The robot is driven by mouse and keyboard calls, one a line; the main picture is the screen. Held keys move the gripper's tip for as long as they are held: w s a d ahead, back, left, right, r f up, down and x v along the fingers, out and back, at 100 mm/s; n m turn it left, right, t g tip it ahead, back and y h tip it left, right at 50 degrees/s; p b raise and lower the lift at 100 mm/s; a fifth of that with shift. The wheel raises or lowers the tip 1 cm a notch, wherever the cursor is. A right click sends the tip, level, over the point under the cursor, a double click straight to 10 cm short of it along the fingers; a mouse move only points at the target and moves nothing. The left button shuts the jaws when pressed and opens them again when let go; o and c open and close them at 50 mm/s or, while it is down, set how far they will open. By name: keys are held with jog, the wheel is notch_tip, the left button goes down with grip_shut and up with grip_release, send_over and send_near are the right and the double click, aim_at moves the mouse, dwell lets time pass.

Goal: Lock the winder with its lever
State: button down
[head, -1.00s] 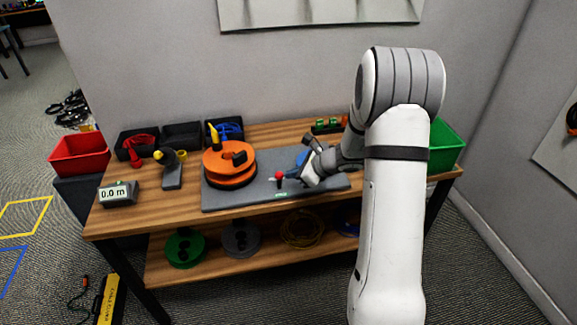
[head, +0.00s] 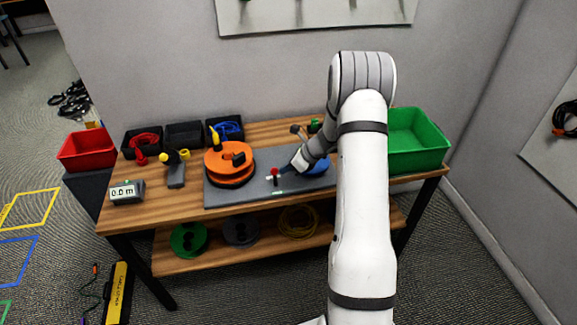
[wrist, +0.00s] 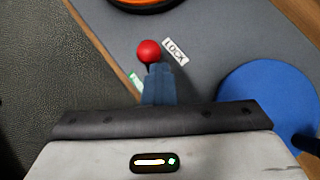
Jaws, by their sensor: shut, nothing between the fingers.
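The winder has an orange reel (head: 232,170) with a black handle, on a grey base plate (head: 240,195). Its lever stands to the right of the reel, with a red knob (head: 274,171) on a dark stem. In the wrist view the red knob (wrist: 148,51) is beside a white LOCK label (wrist: 175,51); a green label (wrist: 135,82) lies on its other side. My gripper (head: 284,170) is low over the plate, just right of the lever. Its blue fingers (wrist: 158,76) are shut and empty, their tips close to the knob; I cannot tell if they touch the lever.
A blue disc (wrist: 270,100) lies on the plate to the right. A green bin (head: 419,150) stands at the bench's right end, a red bin (head: 86,150) at the left. Black trays, a yellow-tipped stand and a length display (head: 127,192) occupy the bench's left part.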

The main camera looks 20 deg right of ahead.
jog(key=shift+a+f, duration=0.1)
jog(key=shift+a, duration=0.25)
jog(key=shift+w+f, duration=0.1)
jog(key=shift+w, duration=0.3)
jog(key=shift+p, duration=0.3)
jog(key=shift+w+r+p, duration=0.15)
jog(key=shift+r+p, duration=0.3)
jog(key=shift+r, duration=0.45)
jog(key=shift+d, duration=0.15)
jog(key=shift+d, duration=0.15)
jog(key=d+v, duration=0.1)
jog(key=v, duration=1.1)
jog(key=shift+d+b, duration=0.4)
jog(key=shift+b, duration=0.05)
